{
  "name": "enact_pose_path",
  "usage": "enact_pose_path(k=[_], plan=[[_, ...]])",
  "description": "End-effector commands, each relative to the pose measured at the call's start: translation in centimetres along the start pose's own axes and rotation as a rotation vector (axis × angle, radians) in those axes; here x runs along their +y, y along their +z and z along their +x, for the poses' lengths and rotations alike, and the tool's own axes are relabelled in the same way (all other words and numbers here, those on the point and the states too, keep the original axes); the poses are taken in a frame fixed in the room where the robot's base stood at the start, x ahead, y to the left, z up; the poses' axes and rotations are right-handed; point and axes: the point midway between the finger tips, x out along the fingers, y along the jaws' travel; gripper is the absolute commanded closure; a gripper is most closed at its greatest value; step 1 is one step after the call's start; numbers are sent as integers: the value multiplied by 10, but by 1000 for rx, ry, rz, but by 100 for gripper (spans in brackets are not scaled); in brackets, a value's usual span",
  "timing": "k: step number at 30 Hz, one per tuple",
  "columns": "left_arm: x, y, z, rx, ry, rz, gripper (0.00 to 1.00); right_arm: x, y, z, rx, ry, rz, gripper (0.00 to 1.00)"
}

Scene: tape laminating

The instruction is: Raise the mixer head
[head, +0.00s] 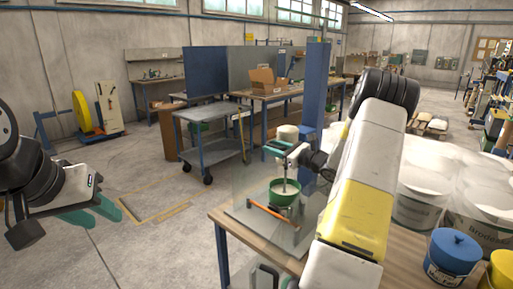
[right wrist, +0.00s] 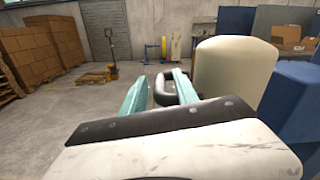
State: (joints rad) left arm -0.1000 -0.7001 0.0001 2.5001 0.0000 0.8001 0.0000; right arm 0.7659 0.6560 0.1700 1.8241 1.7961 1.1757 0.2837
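The mixer stands on the wooden table, with a blue column (head: 318,85), a cream cylindrical head (head: 288,133) and a green bowl (head: 284,190) below it. The cream head also shows large at the right in the right wrist view (right wrist: 235,70). My right gripper (head: 287,150) is beside the head. In the right wrist view its teal fingers (right wrist: 158,82) are apart, with a dark looped handle (right wrist: 162,90) between and beyond them; contact cannot be told. My left gripper (head: 106,216) is open and empty at the far left, away from the table.
A clear guard panel (head: 253,170) stands around the bowl. An orange bar (head: 270,215) lies in front of it. White buckets (head: 413,195) and a blue tub (head: 452,255) crowd the table's right. A grey cart (head: 210,113) stands behind. Floor at left is mostly clear.

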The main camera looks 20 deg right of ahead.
Motion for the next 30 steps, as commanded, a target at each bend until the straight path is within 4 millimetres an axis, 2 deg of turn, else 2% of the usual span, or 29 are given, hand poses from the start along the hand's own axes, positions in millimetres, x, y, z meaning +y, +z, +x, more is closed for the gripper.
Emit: enact_pose_path(k=[3,11,15,17,30], plan=[[0,0,0,0,0,0,64,0,0,7,0,-1,1,64],[0,0,0,0,0,0,64,0,0,8,1,-1,1,64],[0,0,0,0,0,0,64,0,0,8,1,-1,1,92],[0,0,0,0,0,0,64,0,0,8,1,-1,0,100],[0,0,0,0,0,0,64,0,0,8,1,-1,0,100]])
